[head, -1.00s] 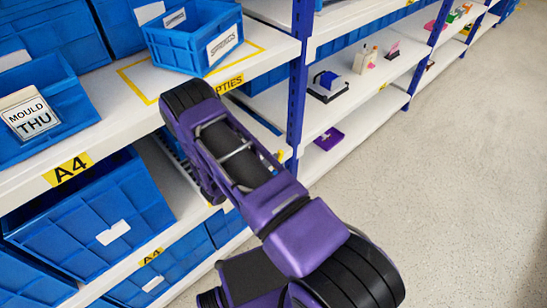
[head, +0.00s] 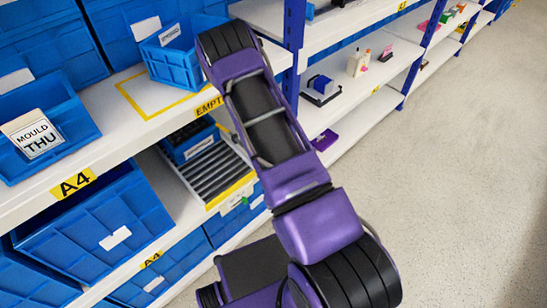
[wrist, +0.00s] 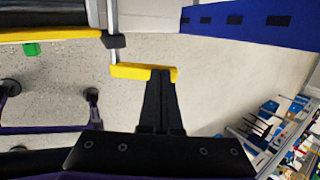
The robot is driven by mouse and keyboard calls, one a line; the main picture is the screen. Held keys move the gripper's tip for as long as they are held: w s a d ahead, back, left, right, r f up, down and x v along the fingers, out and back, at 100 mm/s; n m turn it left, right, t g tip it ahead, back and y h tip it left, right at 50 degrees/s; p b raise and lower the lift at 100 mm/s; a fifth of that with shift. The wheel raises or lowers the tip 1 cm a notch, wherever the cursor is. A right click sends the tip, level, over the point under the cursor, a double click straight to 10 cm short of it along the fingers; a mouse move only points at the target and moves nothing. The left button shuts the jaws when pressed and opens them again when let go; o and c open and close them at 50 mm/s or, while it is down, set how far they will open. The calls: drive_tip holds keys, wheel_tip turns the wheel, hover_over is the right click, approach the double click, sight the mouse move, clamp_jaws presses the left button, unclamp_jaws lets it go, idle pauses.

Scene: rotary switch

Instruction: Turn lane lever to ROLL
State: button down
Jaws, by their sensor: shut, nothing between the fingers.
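The lane lever shows in the wrist view as a yellow bar handle (wrist: 130,71) on a thin grey stem with a dark collar. The handle lies crosswise in the picture. My gripper (wrist: 161,74) is shut and empty, its black fingertips overlapping the right part of the handle; I cannot tell whether they touch it. In the head view the roller lane (head: 212,172) with a yellow front edge sits on the shelf below the EMPTIES label. My gripper and the lever are hidden behind my arm there. No ROLL marking is readable.
A blue shelf post (wrist: 243,22) crosses the top right of the wrist view. A small blue bin (head: 175,62) stands on the upper shelf. Large blue bins (head: 95,225) fill the left shelves. The aisle floor (head: 455,190) is clear.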

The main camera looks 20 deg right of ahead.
drive_tip(key=shift+w+d+f+b, duration=0.2)
drive_tip(key=shift+d+f+b, duration=0.2)
drive_tip(key=shift+d, duration=0.05)
drive_tip(key=shift+w+d+f+b, duration=0.2)
drive_tip(key=shift+d+f+b, duration=0.15)
drive_tip(key=shift+d+f, duration=0.1)
drive_tip(key=shift+d, duration=0.1)
drive_tip(key=shift+r+p, duration=0.45)
drive_tip(key=shift+r, duration=0.05)
wheel_tip(320, 180, up, 13)
drive_tip(key=s+a+p, duration=0.1)
drive_tip(key=s+p, duration=0.1)
drive_tip(key=p, duration=0.1)
drive_tip(key=shift+s+a+p, duration=0.15)
drive_tip(key=shift+a+p, duration=0.25)
